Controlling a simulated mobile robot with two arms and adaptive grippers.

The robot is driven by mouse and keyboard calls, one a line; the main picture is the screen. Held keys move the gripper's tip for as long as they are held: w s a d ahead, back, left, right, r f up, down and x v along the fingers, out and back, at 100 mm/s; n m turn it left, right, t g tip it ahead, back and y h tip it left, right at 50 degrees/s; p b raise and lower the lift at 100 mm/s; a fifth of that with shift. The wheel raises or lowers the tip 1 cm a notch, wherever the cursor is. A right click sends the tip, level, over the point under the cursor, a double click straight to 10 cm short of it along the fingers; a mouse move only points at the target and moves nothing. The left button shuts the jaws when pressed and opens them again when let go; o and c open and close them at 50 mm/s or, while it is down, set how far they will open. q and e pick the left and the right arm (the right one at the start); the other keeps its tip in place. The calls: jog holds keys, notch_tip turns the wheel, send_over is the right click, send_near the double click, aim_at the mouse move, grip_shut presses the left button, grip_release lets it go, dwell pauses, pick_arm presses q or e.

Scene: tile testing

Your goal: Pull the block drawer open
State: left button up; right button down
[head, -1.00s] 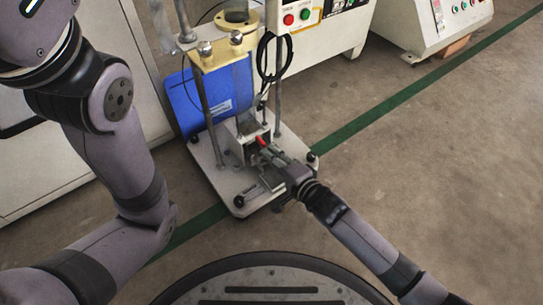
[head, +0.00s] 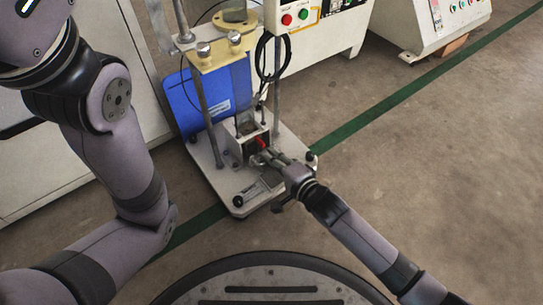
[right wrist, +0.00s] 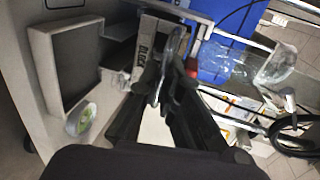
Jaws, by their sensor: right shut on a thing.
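The test machine (head: 222,172) stands on a pale base plate, with a small metal block housing low between its posts. The block drawer (head: 262,141) is at the housing's front, with a red part showing beside my fingertips. My right gripper (head: 268,152) reaches in from the lower right and is shut on the block drawer. In the right wrist view my dark fingers (right wrist: 163,88) come together at the drawer's front, and the red part (right wrist: 192,66) shows just beyond them. The fingers hide the exact grip and how far the drawer is out. My left gripper is out of view.
A blue panel (head: 186,100) stands behind the posts. A black cable (head: 272,62) hangs above the housing. White cabinets (head: 325,38) stand behind. Black knobs (head: 238,201) rise at the plate's corners. The floor right of the plate is clear.

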jog(key=f+p+v, duration=0.2)
jog(key=p+v, duration=0.6)
jog(key=v, duration=0.3)
jog(key=shift+s+d+f+p, duration=0.2)
jog(key=shift+s+p, duration=0.05)
jog(key=shift+p, duration=0.1)
jog(key=c, duration=2)
grip_release()
jog(key=shift+c, duration=0.2)
